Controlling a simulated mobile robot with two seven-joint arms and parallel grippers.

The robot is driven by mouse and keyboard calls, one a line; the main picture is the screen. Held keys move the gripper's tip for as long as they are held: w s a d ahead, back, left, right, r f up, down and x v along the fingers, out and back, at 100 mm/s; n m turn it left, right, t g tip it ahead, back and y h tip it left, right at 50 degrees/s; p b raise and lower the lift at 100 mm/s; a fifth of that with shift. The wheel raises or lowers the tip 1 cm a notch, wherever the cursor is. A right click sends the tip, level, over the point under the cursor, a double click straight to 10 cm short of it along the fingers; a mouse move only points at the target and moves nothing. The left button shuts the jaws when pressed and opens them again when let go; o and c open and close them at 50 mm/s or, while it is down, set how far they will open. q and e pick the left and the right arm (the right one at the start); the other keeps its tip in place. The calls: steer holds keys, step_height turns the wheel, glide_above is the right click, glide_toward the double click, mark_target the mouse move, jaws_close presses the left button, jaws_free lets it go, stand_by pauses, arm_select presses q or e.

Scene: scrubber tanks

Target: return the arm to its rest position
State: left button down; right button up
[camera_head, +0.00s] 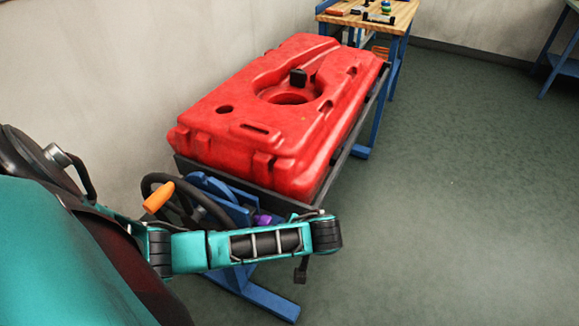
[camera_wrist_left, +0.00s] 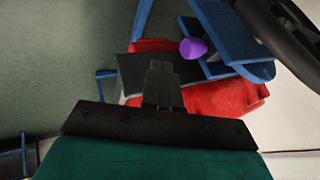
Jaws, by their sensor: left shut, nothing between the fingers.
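My left arm (camera_head: 265,243), teal with black joints, reaches in from the left of the head view, in front of the blue stand of the red tank (camera_head: 290,110). My left gripper (camera_head: 302,272) is a small black shape below the wrist joint, with floor around it in the picture. In the left wrist view its black fingers (camera_wrist_left: 162,72) are together and empty, with the red tank (camera_wrist_left: 225,98) and a purple knob (camera_wrist_left: 193,48) behind them. My right gripper is in neither view.
A black handwheel (camera_head: 185,203) with an orange grip (camera_head: 158,196) is on the near end of the blue stand (camera_head: 265,300). A wooden-topped table (camera_head: 385,20) with small items stands at the back. The green floor (camera_head: 470,180) at right is clear.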

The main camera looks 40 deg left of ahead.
arm_select(q)
steer(key=shift+v, duration=1.8)
